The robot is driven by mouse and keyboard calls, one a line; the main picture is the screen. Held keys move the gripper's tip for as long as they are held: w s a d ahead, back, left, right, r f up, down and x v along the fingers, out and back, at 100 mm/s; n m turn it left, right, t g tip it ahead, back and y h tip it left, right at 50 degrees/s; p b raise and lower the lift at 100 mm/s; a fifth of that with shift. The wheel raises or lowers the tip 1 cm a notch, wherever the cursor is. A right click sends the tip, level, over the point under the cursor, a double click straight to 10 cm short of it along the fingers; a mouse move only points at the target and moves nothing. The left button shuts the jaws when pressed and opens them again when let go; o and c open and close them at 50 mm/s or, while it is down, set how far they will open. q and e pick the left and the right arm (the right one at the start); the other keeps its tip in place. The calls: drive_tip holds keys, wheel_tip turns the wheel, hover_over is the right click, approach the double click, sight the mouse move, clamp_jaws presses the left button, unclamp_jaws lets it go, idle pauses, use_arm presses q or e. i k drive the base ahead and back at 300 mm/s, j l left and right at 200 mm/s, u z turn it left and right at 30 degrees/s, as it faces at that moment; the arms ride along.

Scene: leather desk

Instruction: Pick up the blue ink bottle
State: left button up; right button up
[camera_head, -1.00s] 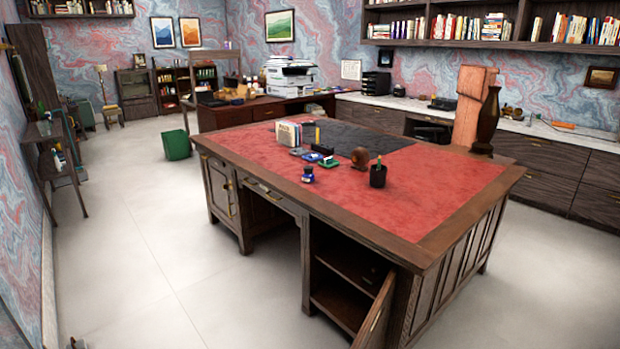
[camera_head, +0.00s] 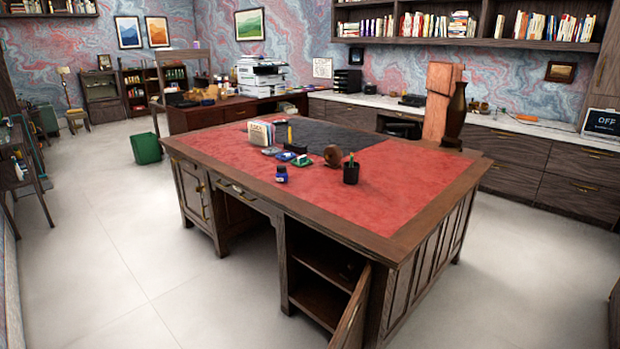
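A small blue ink bottle (camera_head: 281,174) stands on the red leather top of the wooden desk (camera_head: 400,205), close to the desk's near left edge. It is apart from the things around it and nothing covers it. Neither of my grippers shows in the head view.
Behind the bottle are an upright box of cards or books (camera_head: 260,133), small blue and green items (camera_head: 302,160) and a brown round object (camera_head: 332,155). A black pen cup (camera_head: 351,173) stands to its right. A desk door (camera_head: 352,312) hangs open at the front. The floor (camera_head: 110,250) left of the desk is clear.

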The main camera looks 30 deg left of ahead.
sight(280, 177)
drive_tip(key=i+j+z, duration=0.15)
drive_tip(key=j+z, duration=0.2)
drive_tip(key=j, duration=0.25)
drive_tip(key=j+z, duration=0.4)
drive_tip(key=j, duration=0.2)
drive_tip(key=i, duration=0.05)
